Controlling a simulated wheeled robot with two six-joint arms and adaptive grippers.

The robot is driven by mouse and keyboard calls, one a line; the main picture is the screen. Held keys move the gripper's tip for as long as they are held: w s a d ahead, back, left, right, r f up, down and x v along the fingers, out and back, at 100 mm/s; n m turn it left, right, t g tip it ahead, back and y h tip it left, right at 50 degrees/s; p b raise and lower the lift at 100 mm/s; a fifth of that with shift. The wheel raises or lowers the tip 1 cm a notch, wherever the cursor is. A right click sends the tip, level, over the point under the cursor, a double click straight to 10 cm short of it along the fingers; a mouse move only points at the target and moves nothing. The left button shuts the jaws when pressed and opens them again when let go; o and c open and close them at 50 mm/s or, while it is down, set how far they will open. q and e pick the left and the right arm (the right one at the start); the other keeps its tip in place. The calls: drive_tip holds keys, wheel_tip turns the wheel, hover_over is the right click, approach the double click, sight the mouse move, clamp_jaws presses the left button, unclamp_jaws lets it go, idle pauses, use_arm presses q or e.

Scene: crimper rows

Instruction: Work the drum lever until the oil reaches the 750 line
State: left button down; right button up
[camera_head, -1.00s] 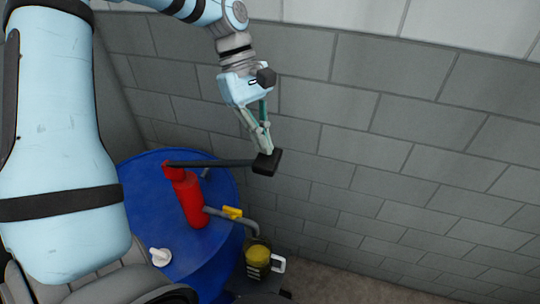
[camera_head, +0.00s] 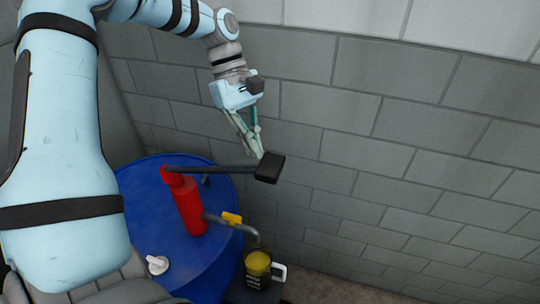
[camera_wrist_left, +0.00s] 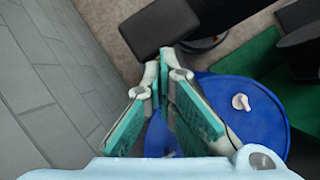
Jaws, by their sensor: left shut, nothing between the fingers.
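A red hand pump (camera_head: 190,208) stands on the blue drum (camera_head: 150,200), with its dark lever (camera_head: 222,168) running right to a black block-shaped grip (camera_head: 270,167). My left gripper (camera_head: 260,154) is shut and empty, its fingertips at the upper left of the grip. In the left wrist view the shut fingertips (camera_wrist_left: 165,54) lie close to the black grip (camera_wrist_left: 158,28); contact is unclear. A clear jug (camera_head: 256,270) with yellow oil stands under the spout (camera_head: 250,231). I cannot read its lines or the level. My right gripper is not in view.
A yellow piece (camera_head: 232,218) sits on the spout pipe. A white cap (camera_head: 157,264) is on the drum top. A grey block wall (camera_head: 400,150) rises close behind the lever and gripper. The air right of the grip is clear.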

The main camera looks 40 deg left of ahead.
use_arm(q)
drive_tip(key=v, duration=1.2)
idle(0.6)
